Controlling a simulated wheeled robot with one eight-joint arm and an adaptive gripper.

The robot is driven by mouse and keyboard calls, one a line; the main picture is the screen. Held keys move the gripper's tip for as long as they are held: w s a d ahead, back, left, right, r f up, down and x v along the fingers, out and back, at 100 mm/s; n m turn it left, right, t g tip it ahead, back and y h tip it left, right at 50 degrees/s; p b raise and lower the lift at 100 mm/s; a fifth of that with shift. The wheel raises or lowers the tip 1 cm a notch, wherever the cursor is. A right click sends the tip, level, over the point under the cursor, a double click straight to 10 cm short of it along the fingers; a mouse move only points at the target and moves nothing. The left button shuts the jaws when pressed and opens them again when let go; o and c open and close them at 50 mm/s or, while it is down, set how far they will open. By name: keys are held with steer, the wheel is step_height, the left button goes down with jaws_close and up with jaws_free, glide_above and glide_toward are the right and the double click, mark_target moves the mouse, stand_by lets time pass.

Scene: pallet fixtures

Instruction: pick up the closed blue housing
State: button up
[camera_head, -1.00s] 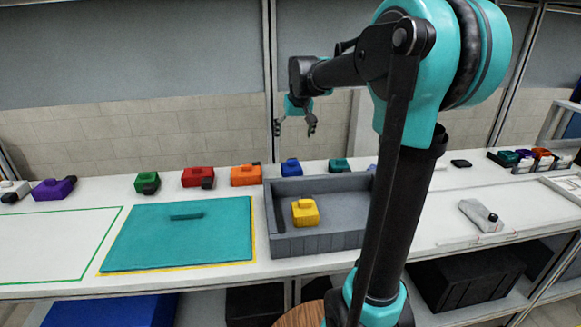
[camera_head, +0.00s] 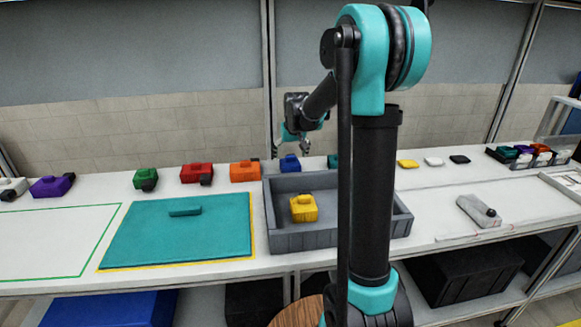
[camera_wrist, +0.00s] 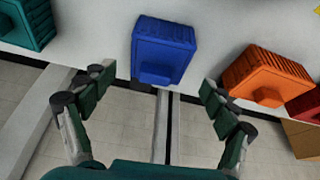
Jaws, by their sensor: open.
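The blue housing (camera_head: 290,165) stands at the back of the bench, behind the grey tray, between the orange and teal housings. In the wrist view the blue housing (camera_wrist: 163,48) is ahead of my fingers and roughly centred between them, with a small block on its near side. My gripper (camera_wrist: 155,90) is open and empty, its two fingers spread wide, not touching the housing. In the head view my gripper (camera_head: 305,145) hangs above and near the blue housing; its fingers are small there.
An orange housing (camera_wrist: 268,76) is right of the blue one in the wrist view, and a teal housing (camera_wrist: 25,22) is left. The grey tray (camera_head: 340,237) holds a yellow housing (camera_head: 303,208). A teal mat (camera_head: 180,238) lies left of the tray.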

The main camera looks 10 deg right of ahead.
mark_target(290, 157)
steer(key=shift+x, duration=1.9)
steer(key=shift+w+d, duration=0.1)
steer(key=shift+c, duration=0.5)
steer(key=c, duration=1.3)
steer(key=shift+r, duration=0.15)
